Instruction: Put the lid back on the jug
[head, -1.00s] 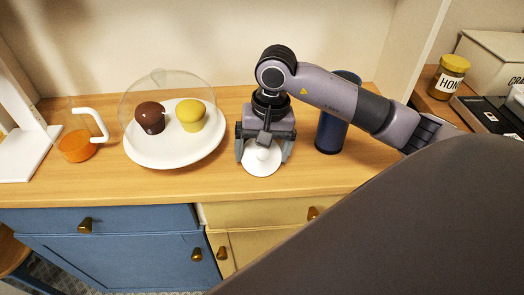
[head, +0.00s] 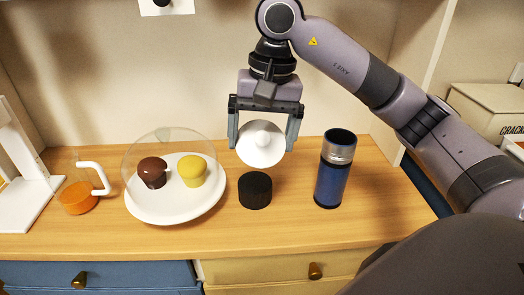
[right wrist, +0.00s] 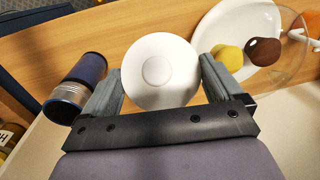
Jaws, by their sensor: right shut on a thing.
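The lid (head: 262,157) is a white round disc with a small knob. My right gripper (head: 263,143) is shut on it, with one finger at each side of its rim. It hangs in the air above a black cylinder, apart from it, its knob side facing the head camera. The lid (right wrist: 160,95) also shows between the fingers in the right wrist view. The jug (head: 78,192) is clear, with orange liquid low inside and a white handle (head: 98,176) on its right. It stands at the left, well away from my right gripper. My left gripper is not in view.
A white plate (head: 150,212) with a brown and a yellow muffin under a clear dome stands between jug and gripper. The black cylinder (head: 255,191) and a blue tumbler (head: 331,180) stand to its right. A white stand (head: 20,205) is left of the jug.

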